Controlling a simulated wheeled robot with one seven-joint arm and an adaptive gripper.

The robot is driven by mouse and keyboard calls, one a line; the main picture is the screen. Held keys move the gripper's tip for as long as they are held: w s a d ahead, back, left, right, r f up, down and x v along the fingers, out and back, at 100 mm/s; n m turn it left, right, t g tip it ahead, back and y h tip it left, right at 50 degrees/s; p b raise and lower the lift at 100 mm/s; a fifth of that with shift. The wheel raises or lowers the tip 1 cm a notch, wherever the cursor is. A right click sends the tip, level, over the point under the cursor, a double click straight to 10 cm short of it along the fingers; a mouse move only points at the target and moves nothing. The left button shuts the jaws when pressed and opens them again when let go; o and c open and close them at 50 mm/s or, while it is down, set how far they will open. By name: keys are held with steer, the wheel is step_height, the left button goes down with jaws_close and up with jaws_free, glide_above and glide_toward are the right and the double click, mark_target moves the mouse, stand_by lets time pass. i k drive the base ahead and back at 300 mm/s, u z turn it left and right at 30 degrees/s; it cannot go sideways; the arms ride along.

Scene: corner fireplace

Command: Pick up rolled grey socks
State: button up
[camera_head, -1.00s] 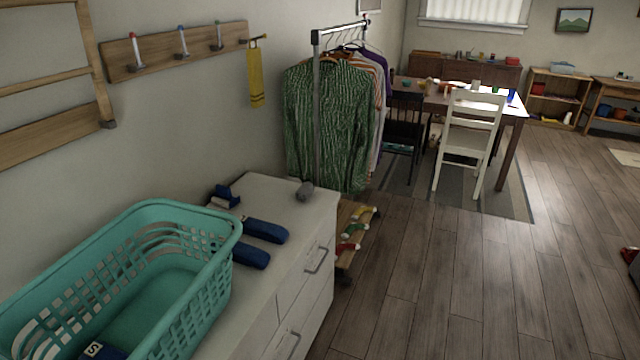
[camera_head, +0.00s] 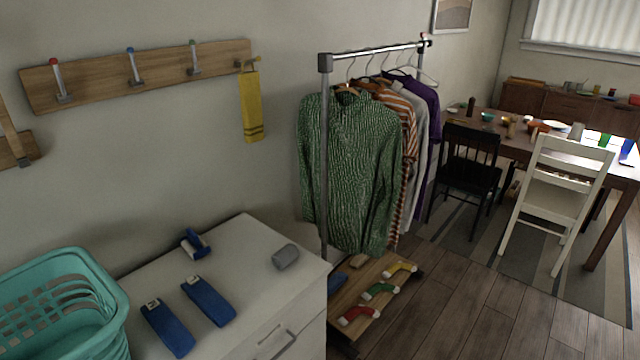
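The rolled grey socks (camera_head: 286,256) look like a small grey roll. They lie on top of the white dresser (camera_head: 240,262), near its right edge. Nothing touches them. My gripper is not in view.
Two blue folded items (camera_head: 207,300) and a small blue object (camera_head: 195,243) lie on the dresser left of the socks. A teal laundry basket (camera_head: 62,300) stands at the left. A clothes rack (camera_head: 326,150) stands right behind, above a low wooden shelf (camera_head: 375,290) with colored socks. Open floor lies at the lower right.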

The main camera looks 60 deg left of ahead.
mark_target(287, 254)
steer(key=i, duration=0.65)
steer(key=u, duration=2.15)
